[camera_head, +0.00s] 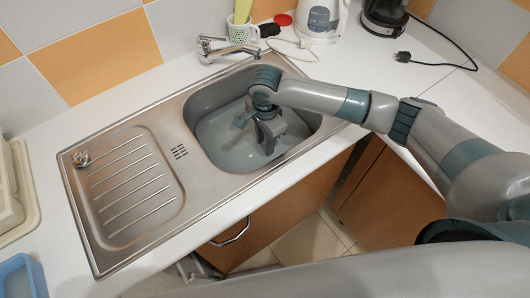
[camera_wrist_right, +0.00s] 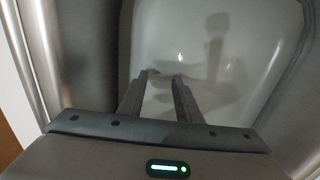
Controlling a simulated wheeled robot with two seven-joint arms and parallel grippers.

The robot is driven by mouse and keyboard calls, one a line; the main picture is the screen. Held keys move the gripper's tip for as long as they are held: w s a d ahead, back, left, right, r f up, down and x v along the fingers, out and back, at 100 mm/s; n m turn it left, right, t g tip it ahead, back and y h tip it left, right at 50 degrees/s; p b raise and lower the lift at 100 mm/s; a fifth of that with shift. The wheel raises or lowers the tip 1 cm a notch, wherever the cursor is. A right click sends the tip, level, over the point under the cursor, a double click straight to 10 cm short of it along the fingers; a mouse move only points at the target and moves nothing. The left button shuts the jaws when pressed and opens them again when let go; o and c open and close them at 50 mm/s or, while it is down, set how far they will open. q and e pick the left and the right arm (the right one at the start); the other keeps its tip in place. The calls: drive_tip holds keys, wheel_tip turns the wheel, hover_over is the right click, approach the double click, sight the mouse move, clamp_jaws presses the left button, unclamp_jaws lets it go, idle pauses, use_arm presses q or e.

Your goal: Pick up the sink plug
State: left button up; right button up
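A small shiny metal piece (camera_head: 81,159), which looks like the sink plug, rests at the left end of the steel drainboard (camera_head: 130,190). It is too small to make out in detail. My right gripper (camera_head: 268,146) points down inside the sink basin (camera_head: 225,146), far to the right of that piece. In the right wrist view, its two fingers (camera_wrist_right: 160,76) stand apart with nothing between them, over the pale basin floor (camera_wrist_right: 215,50). I cannot make out a plug on the visible basin floor. My left gripper cannot be made out in the head view.
The tap (camera_head: 225,48) stands behind the basin. A dish rack (camera_head: 10,200) and blue tray (camera_head: 20,277) are at left. The drainboard's middle is clear.

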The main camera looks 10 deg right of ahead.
drive_tip(key=shift+w+f+p, duration=0.1)
drive_tip(key=shift+f+p, duration=0.45)
drive_tip(key=shift+f, duration=1.55)
clamp_jaws()
